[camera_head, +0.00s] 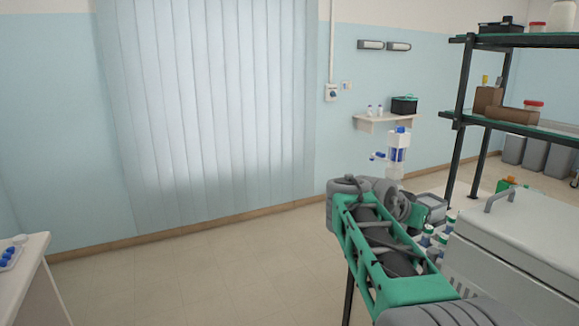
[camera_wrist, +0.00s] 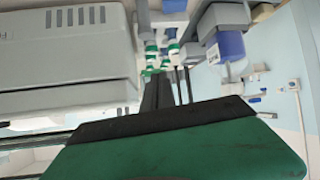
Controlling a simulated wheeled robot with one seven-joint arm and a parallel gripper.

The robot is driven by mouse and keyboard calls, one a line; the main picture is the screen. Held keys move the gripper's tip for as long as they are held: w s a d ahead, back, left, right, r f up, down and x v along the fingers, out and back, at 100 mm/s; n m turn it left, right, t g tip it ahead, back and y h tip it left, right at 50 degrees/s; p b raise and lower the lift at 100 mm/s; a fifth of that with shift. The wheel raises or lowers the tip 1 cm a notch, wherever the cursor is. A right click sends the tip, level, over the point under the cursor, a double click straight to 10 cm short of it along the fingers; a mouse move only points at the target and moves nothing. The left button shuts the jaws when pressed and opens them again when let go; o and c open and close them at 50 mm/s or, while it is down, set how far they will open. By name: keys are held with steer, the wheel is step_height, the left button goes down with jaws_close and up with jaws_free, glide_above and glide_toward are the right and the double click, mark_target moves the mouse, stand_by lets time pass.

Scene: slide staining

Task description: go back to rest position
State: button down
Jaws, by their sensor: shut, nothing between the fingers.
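My gripper (camera_wrist: 163,92) shows in the wrist view as narrow dark fingers beyond a broad green and black body. The fingers are together and hold nothing. In the head view my green and grey arm reaches up from the lower right, and the gripper itself is hidden behind its links. In the wrist view the fingers point toward several bottles with green and blue parts (camera_wrist: 150,52). I cannot tell the gap between them.
A large white lidded machine (camera_head: 515,235) stands close right of my arm. A blue-and-white dispenser (camera_head: 397,150) rises behind it. A dark shelf rack (camera_head: 467,85) stands at the right. A white table (camera_head: 28,280) is at lower left. The floor (camera_head: 190,275) between is clear.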

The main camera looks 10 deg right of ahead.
steer(key=s+a+f+n+g+y, duration=0.1)
steer(key=a+f+n+y, duration=0.1)
steer(key=a+f, duration=0.35)
steer(key=s+a+f+n+y, duration=0.1)
steer(key=a+f+n+y, duration=0.15)
steer(key=f, duration=0.55)
steer(key=s+a+f+n+g+y, duration=0.25)
steer(key=s+a+f, duration=0.35)
steer(key=s+a, duration=0.3)
steer(key=s+a+n+y+p, duration=0.3)
steer(key=s+a+n+p, duration=0.1)
steer(key=s+a, duration=0.65)
step_height(320, 180, up, 6)
steer(key=w+a+n+t+p, duration=0.1)
steer(key=a, duration=0.1)
steer(key=shift+a+t+p, duration=0.3)
steer(key=shift+t+p, duration=0.05)
steer(key=shift+p, duration=0.05)
